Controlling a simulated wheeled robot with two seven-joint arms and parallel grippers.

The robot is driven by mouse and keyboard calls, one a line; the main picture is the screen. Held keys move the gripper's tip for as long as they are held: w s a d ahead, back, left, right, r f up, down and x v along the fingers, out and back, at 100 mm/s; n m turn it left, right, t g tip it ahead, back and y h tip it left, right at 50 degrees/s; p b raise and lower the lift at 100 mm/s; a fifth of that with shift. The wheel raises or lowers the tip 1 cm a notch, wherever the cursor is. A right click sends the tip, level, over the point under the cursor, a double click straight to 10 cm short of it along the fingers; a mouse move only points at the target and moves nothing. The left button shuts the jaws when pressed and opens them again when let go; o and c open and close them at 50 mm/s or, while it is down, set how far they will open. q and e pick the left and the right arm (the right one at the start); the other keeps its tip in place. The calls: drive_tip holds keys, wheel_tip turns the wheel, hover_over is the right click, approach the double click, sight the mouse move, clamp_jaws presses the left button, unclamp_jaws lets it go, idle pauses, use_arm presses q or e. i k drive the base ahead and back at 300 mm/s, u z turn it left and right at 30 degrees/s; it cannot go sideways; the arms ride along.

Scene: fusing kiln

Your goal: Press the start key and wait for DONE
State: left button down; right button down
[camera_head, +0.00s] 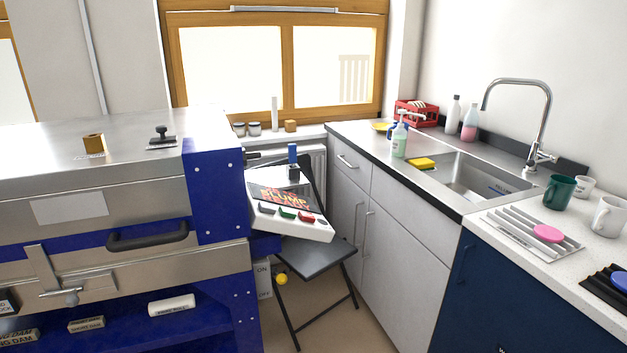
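The kiln controller (318,230) is a white, tilted box beside the kiln's right side, above a dark folding chair. Its dark display (283,197) shows red-orange lettering; I can read "SLUMP" and "READY", while the top line is hard to read. Along its front edge are a dark key (266,210), a green key (287,214) and a red key (306,218). Any labels on the keys are too small to read. The blue and steel kiln (215,190) fills the left, its lid down. Neither of my grippers shows in the head view.
The folding chair (322,257) stands between the kiln and the grey cabinets (405,225). A black handle (147,237) juts from the kiln front. A sink (485,180), mugs and racks occupy the right counter. Some floor shows by the chair.

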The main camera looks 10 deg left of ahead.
sight(284, 210)
drive_tip(key=u, duration=0.5)
drive_tip(key=i, duration=1.55)
drive_tip(key=u, duration=0.05)
